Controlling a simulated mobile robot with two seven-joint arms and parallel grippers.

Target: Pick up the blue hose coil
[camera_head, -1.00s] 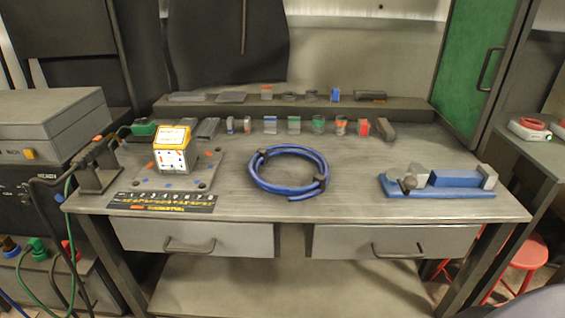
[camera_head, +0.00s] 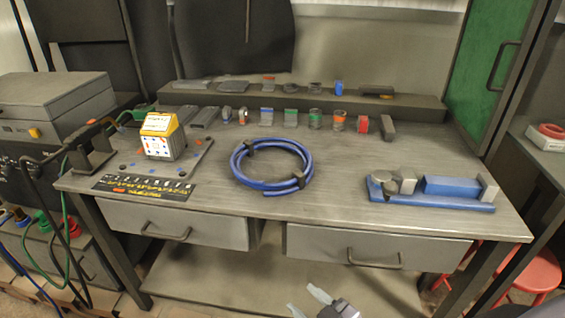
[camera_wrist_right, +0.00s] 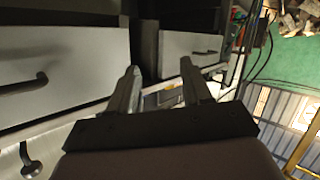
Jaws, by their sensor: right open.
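The blue hose coil (camera_head: 240,176) lies flat on the workbench, left of its middle, with dark ties around it and a loose end at its front. My right gripper (camera_head: 309,299) shows at the bottom of the head view, in front of the bench and lower than its top, well apart from the coil. In the right wrist view the right gripper (camera_wrist_right: 163,84) is open and empty, facing the drawer fronts. The coil is not in the right wrist view. My left gripper is not in view.
The workbench (camera_head: 345,204) has two drawers (camera_head: 375,249) with handles below its front edge. A blue vise-like fixture (camera_head: 450,187) sits on the right. A white and yellow cube (camera_head: 160,140) stands on a plate at the left. Several small parts line the back. Bare top surrounds the coil.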

